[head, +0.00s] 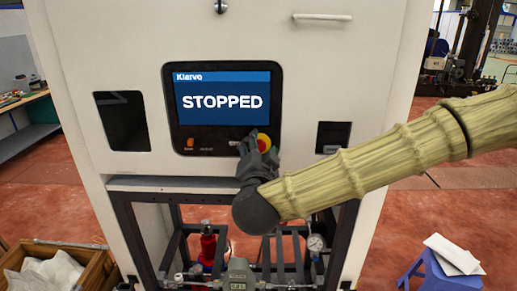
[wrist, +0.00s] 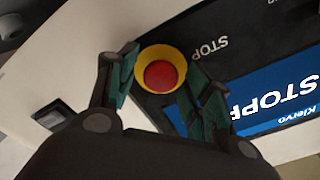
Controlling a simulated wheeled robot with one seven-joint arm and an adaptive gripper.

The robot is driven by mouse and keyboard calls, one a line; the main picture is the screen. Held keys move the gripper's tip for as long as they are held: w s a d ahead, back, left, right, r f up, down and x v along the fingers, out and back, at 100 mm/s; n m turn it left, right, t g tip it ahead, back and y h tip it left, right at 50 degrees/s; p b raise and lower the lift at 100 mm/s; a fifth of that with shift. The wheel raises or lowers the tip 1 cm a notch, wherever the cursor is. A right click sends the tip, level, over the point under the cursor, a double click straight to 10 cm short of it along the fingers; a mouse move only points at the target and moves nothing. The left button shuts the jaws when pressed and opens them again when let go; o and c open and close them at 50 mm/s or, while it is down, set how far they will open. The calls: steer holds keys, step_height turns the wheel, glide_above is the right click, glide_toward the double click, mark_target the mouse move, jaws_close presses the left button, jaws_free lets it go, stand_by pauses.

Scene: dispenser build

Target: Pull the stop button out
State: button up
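The stop button is a round red cap (wrist: 162,76) in a yellow ring (wrist: 149,57), on the dark panel below the screen. In the head view, part of the red cap (head: 263,145) shows just right of my gripper (head: 250,143), which hides the rest. In the wrist view, the fingers of my gripper (wrist: 162,68) stand apart on either side of the yellow ring. The tips are close to the ring's edges, with a gap to the red cap; I cannot tell whether they touch the ring. The screen (head: 222,101) reads "STOPPED".
An orange switch (head: 190,142) sits at the panel's lower left. A dark window (head: 121,120) is at left and a small black recess (head: 332,137) at right of the white cabinet (head: 300,60). A ledge (head: 180,184) juts out below. A blue stool (head: 430,270) stands at lower right.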

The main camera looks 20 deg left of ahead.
jaws_close()
steer(key=shift+s+f, duration=0.1)
steer(key=shift+s+b, duration=0.4)
steer(key=shift+b, duration=0.1)
steer(key=shift+d, duration=0.1)
steer(key=shift+o, duration=1.3)
jaws_free()
steer(key=shift+s, duration=0.1)
steer(key=v, duration=1.2)
